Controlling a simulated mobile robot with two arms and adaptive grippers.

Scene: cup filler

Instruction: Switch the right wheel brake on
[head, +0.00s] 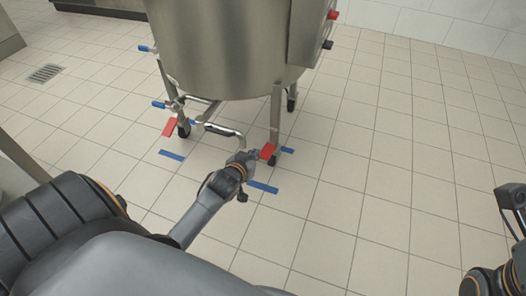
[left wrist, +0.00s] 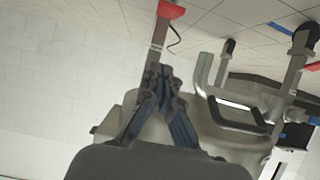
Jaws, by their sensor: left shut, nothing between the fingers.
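The steel cup filler (head: 225,45) stands on legs with wheels. A red brake pedal (head: 267,152) sits at its right front wheel (head: 273,161). Another red pedal (head: 170,127) is at the left wheel (head: 184,131). My left gripper (head: 252,157) is low, just left of the right pedal; whether it touches it I cannot tell. In the left wrist view its fingers (left wrist: 163,78) are together and empty, and a red pedal (left wrist: 171,10) shows beyond them at the top. Part of my right arm is at the right edge; its finger state is unclear.
A bent steel pipe (head: 222,130) runs low under the vat, close to my left gripper. Blue strips (head: 262,187) (head: 171,155) mark the tiled floor. A drain (head: 46,73) is at the far left. The floor to the right is clear.

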